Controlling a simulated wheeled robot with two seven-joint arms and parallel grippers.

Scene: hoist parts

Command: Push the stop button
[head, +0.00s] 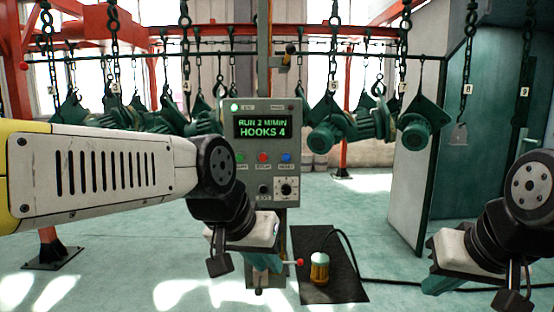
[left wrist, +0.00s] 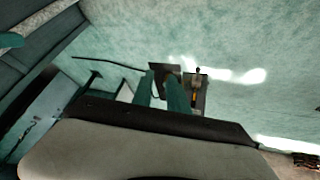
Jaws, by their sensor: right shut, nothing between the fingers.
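The grey control panel (head: 262,188) stands on a post in the middle of the head view. Below its screen is a row of buttons: green at left, the red stop button (head: 263,157) in the middle and blue at right. The red button is in plain view, with nothing touching it. My left gripper (head: 268,262) is below the panel, apart from the button; in the left wrist view its two teal fingers (left wrist: 161,88) stand apart with a gap between them. My right gripper (head: 437,284) is low at the right, shut and empty, far from the panel.
The screen (head: 262,127) reads "RUN 2 M/MIN" and "HOOKS 4". Green parts (head: 413,134) hang from hooks and chains behind the panel. A yellow pendant (head: 319,268) with a cable stands on a dark mat (head: 345,288). A red-knobbed lever (head: 299,262) is near my left gripper.

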